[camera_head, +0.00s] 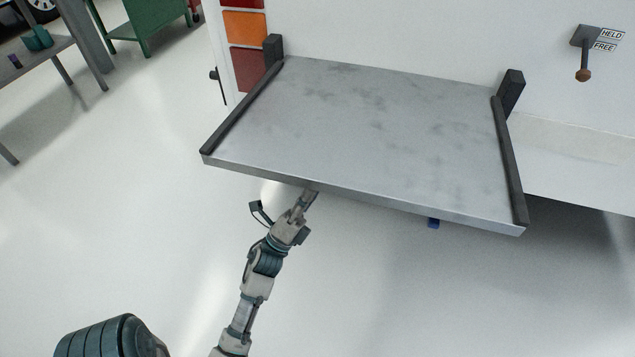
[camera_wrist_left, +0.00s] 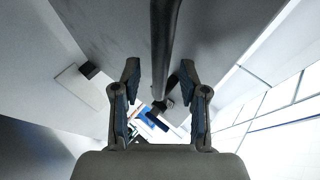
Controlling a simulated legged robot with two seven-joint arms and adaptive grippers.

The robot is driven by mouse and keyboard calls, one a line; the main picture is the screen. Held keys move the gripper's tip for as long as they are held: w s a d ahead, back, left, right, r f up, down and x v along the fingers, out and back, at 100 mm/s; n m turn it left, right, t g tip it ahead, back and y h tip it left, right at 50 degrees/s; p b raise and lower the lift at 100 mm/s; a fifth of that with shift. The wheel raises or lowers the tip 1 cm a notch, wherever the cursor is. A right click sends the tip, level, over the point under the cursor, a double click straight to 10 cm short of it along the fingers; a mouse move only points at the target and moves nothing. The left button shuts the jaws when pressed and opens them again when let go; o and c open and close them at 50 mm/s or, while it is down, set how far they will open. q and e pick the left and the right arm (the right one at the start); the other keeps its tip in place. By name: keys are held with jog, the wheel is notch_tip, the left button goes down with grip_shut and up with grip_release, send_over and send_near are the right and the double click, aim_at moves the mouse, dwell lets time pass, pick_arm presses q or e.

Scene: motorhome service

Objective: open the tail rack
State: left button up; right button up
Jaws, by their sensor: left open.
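The tail rack (camera_head: 380,130) is a grey, scuffed metal panel with a dark rail along each side. It stands out from the white vehicle wall, roughly level, with its front edge toward me. My left arm reaches up to its front edge, and the left gripper's fingertips are hidden beneath the panel in the head view. In the left wrist view, my left gripper (camera_wrist_left: 160,70) is open, with a finger on each side of a dark bar (camera_wrist_left: 164,40) under the grey panel. I cannot tell whether the fingers touch the bar.
A lever (camera_head: 583,60) with a brown knob hangs on the wall at right, beside labels reading HELD and FREE. A small blue thing (camera_head: 433,223) shows under the rack's front edge. A grey table (camera_head: 35,62) and green stand (camera_head: 145,25) are at upper left. The left floor is clear.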

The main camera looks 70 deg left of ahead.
pick_arm(q)
jog(key=v, duration=1)
jog(key=shift+a+f, duration=0.2)
jog(key=shift+a, duration=0.15)
jog(key=shift+y, duration=0.3)
